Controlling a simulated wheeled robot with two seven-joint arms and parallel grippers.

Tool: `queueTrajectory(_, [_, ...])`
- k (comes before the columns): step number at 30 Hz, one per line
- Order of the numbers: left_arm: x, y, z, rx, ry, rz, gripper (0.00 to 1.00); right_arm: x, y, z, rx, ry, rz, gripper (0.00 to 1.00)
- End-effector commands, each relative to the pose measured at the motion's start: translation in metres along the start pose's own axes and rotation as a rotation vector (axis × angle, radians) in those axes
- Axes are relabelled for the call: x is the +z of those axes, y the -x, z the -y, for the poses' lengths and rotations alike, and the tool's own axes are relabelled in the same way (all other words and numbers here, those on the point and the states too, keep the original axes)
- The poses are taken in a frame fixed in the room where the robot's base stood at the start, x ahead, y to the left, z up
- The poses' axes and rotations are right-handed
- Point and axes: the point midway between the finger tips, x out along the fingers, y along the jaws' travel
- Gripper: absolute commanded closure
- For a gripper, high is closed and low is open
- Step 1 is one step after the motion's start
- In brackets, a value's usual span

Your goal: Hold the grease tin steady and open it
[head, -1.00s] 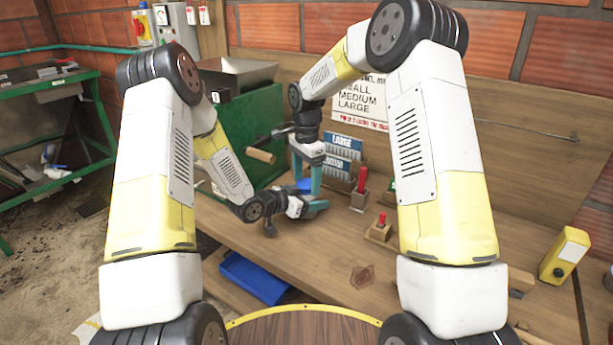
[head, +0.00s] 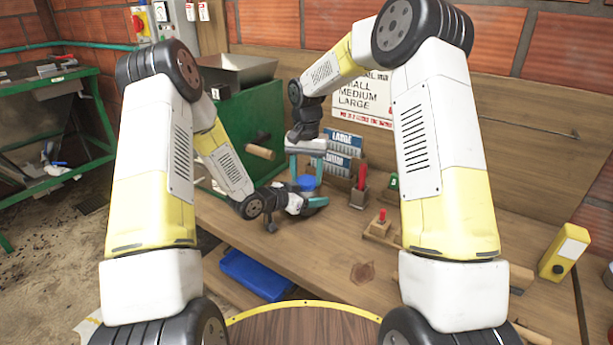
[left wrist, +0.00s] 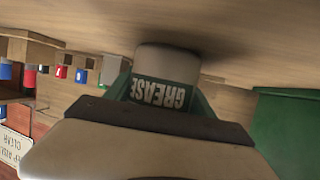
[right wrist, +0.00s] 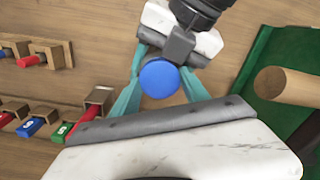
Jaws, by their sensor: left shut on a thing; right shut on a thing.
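The grease tin (left wrist: 165,62) stands on the bench; its GREASE label reads upside down in the left wrist view. My left gripper (head: 314,206) is shut around its body from the side, low over the bench. The tin's round blue lid (right wrist: 159,79) is seen from above in the right wrist view and also shows in the head view (head: 306,182). My right gripper (head: 306,176) points down from above, shut on the blue lid, with one teal finger on each side. The lid looks seated on the tin; whether it is loose cannot be told.
A green machine (head: 245,125) with a wooden handle (head: 260,152) is to the left. A blue bin (head: 254,276) sits below the bench's front edge. The front bench top is mostly clear.

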Motion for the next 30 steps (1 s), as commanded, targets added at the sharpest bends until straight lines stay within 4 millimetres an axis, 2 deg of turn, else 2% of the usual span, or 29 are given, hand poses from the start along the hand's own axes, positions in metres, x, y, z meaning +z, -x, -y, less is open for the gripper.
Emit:
queueTrajectory(4, [0.000, 0.000, 0.000, 0.000, 0.000, 0.001, 1.00, 0.000, 0.000, 0.000, 0.000, 0.089, -0.001, 0.95])
queueTrajectory(12, [0.000, 0.000, 0.000, 0.000, 0.000, 0.001, 1.00, 0.000, 0.000, 0.000, 0.000, 0.092, -0.001, 0.95])
queueTrajectory(13, [0.000, 0.000, 0.000, 0.000, 0.000, 0.001, 1.00, 0.000, 0.000, 0.000, 0.000, 0.092, -0.001, 0.41])
queueTrajectory(15, [0.000, 0.000, 0.000, 0.000, 0.000, 0.001, 1.00, 0.000, 0.000, 0.000, 0.000, 0.092, -0.001, 0.27])
queueTrajectory(25, [0.000, 0.000, 0.000, 0.000, 0.000, 0.001, 1.00, 0.000, 0.001, 0.000, 0.000, 0.091, -0.001, 0.25])
queueTrajectory(30, [0.000, 0.000, 0.000, 0.000, 0.000, 0.001, 1.00, -0.001, 0.014, 0.000, -0.001, 0.091, -0.003, 0.25])
